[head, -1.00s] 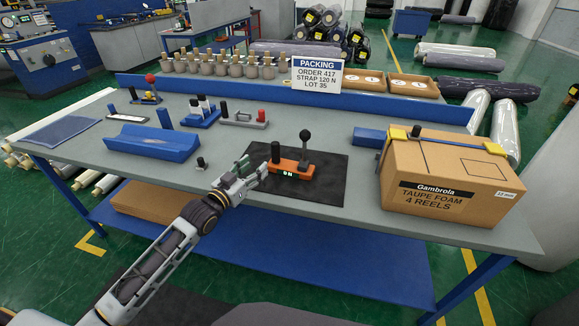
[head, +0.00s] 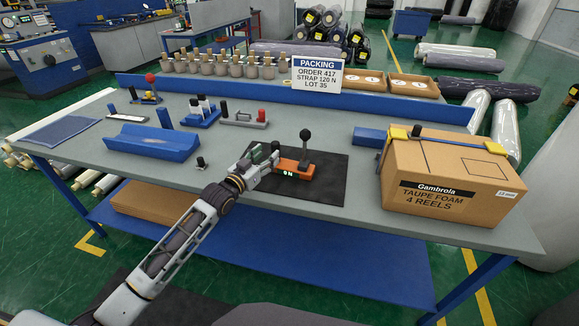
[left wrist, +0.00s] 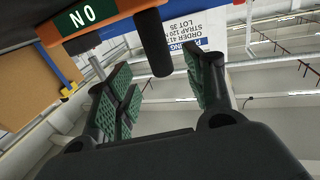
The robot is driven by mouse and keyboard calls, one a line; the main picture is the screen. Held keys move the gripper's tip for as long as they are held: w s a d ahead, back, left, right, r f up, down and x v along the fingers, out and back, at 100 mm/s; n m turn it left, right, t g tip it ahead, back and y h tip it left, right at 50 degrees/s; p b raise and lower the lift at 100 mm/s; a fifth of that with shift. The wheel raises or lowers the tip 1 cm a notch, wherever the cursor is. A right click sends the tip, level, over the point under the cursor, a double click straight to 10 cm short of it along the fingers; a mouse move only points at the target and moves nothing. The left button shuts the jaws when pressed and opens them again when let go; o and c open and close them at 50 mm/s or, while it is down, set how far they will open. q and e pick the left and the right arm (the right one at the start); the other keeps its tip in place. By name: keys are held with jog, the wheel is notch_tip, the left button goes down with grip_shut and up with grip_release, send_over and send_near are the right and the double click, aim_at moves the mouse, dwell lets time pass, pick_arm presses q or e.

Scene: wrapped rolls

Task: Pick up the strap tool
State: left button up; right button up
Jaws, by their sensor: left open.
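The strap tool (head: 299,168) stands on the black mat (head: 325,184). It has an orange body, a readout of 0 N, a black ball-topped lever and a thick black handle. My left gripper (head: 267,158) is at its left end and hides most of the handle in the head view. In the left wrist view, the orange body (left wrist: 97,20) is at the top and the black handle (left wrist: 156,48) hangs between the spread green-padded fingers of my left gripper (left wrist: 162,80). The fingers look apart from the handle. My right gripper is out of view.
A Gambrola carton (head: 446,184) with a yellow and blue strap stands on the right of the table. A blue trough (head: 152,142) and small tools stand left. A packing sign (head: 317,75) is behind. The grey tabletop around the mat's front is clear.

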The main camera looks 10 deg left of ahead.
aim_at(273, 149)
pick_arm(q)
jog(key=shift+w+d, duration=0.25)
jog(key=shift+w, duration=0.35)
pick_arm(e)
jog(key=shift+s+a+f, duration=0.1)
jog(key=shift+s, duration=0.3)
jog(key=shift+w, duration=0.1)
pick_arm(q)
jog(key=shift+x, duration=1.8)
jog(key=shift+w+d+r, duration=0.1)
jog(key=shift+w, duration=0.65)
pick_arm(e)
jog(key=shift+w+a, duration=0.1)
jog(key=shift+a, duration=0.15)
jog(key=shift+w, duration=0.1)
